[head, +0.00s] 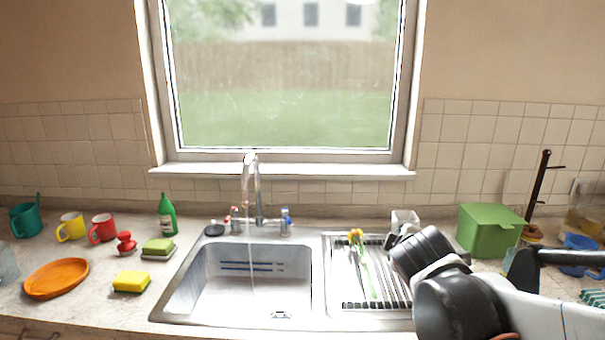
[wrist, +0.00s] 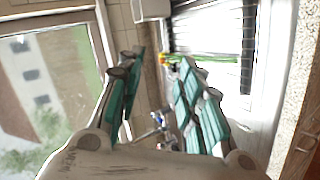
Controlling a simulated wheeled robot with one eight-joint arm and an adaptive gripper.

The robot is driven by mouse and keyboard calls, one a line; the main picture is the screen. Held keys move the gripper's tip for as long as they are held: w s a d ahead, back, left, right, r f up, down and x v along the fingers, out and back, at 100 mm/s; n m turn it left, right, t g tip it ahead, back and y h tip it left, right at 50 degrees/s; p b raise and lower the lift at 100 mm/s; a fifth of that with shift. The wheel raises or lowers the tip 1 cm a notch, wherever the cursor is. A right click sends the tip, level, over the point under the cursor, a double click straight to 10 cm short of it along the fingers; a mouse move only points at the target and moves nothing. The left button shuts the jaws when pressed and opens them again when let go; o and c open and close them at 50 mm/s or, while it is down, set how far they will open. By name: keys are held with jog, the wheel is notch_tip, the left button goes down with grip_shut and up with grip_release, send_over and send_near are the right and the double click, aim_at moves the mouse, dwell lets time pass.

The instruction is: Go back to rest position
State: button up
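My gripper (head: 398,232) is over the right part of the drainboard in the head view, at the end of my arm coming in from the right. In the wrist view my gripper (wrist: 158,75) has its two teal-padded fingers spread wide apart with nothing held between them. A green-handled item with an orange and yellow end (head: 356,237) lies on the drying rack (head: 390,290), left of my gripper. It also shows beyond the fingers in the wrist view. My arm hides part of the right counter.
The sink (head: 240,285) has water running from the tap (head: 250,185). A green bin (head: 487,230) stands close behind my arm, near a dark upright stand (head: 538,185). Mugs, an orange plate (head: 56,278), sponges and a green bottle (head: 167,215) stand on the left. The window is behind.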

jog(key=s+a+f+m+g+y, duration=0.1)
jog(key=s+f+m+g, duration=0.1)
jog(key=s+m, duration=0.4)
jog(key=s+a+f+m+g+y, duration=0.1)
jog(key=s+f+m, duration=0.4)
jog(key=s, duration=1.1)
jog(key=shift+f+m+g+y, duration=0.15)
jog(key=shift+m+g+y, duration=0.4)
jog(key=shift+g, duration=0.35)
